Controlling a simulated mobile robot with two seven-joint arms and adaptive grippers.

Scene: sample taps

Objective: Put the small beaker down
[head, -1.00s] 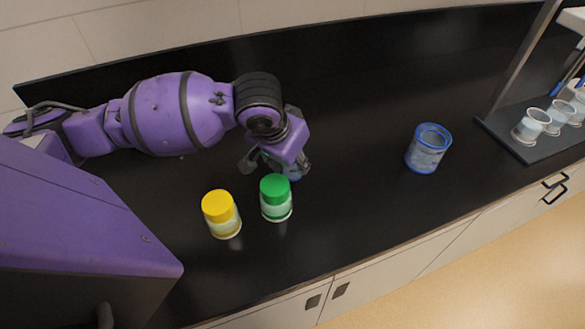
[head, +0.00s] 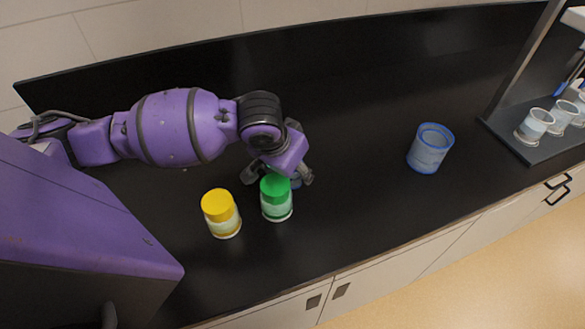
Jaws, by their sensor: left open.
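My left gripper (head: 279,176) is low over the black bench, with its fingers spread open, just behind the green-lidded jar (head: 277,199). A small bluish piece, probably the small beaker (head: 297,183), shows between the jar and the right finger. The rest of it is hidden by the jar and gripper, so I cannot tell whether it touches a finger or stands fully on the bench. A larger blue-rimmed beaker (head: 430,149) stands upright on the bench to the right. My right gripper is not in view.
A yellow-lidded jar (head: 222,214) stands left of the green one, near the front edge. A dark rack base (head: 503,133) with several clear cups stands at the far right. The bench is clear between the gripper and the large beaker.

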